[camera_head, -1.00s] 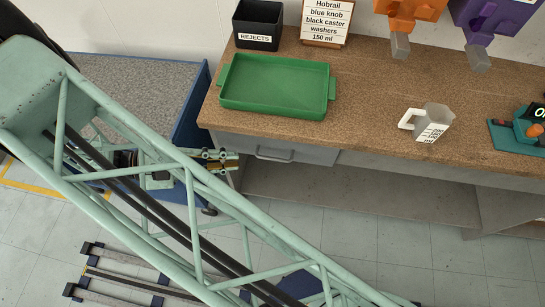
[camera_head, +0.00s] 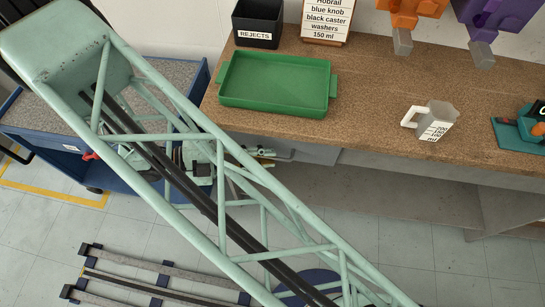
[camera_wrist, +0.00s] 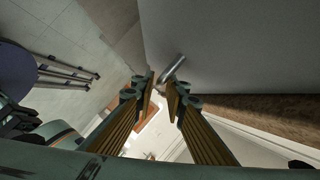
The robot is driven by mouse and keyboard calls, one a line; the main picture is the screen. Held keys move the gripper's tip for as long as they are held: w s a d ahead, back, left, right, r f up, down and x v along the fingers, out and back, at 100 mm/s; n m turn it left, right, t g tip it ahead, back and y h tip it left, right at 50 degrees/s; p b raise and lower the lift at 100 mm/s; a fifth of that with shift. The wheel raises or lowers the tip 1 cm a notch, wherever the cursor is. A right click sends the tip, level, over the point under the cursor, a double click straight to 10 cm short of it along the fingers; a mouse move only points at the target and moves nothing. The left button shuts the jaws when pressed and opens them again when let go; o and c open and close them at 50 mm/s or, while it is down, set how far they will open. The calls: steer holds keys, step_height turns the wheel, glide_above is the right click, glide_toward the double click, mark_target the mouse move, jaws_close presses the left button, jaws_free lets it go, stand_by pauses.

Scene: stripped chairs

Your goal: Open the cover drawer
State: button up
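The drawer is a plain grey front under the worktop. In the head view its right part (camera_head: 312,152) shows, and the rest is behind my arm. In the wrist view the grey front (camera_wrist: 235,45) fills the upper right. Its metal bar handle (camera_wrist: 173,69) sticks out just beyond my fingertips. My gripper (camera_wrist: 160,90) is open, with a clear gap between its two fingers and nothing held. The handle lies ahead of the gap, near the right fingertip; I cannot tell if they touch. In the head view my gripper (camera_head: 262,156) is beside the drawer front, partly hidden.
On the brown worktop (camera_head: 375,85) are a green tray (camera_head: 275,84), a black rejects bin (camera_head: 257,22), a sign (camera_head: 326,20) and a white measuring jug (camera_head: 430,121). A blue cart (camera_head: 50,140) stands at left. A dark rack (camera_head: 160,280) lies on the floor.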

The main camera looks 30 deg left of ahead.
steer(key=shift+x, duration=1.15)
jaws_close()
steer(key=shift+s, duration=0.1)
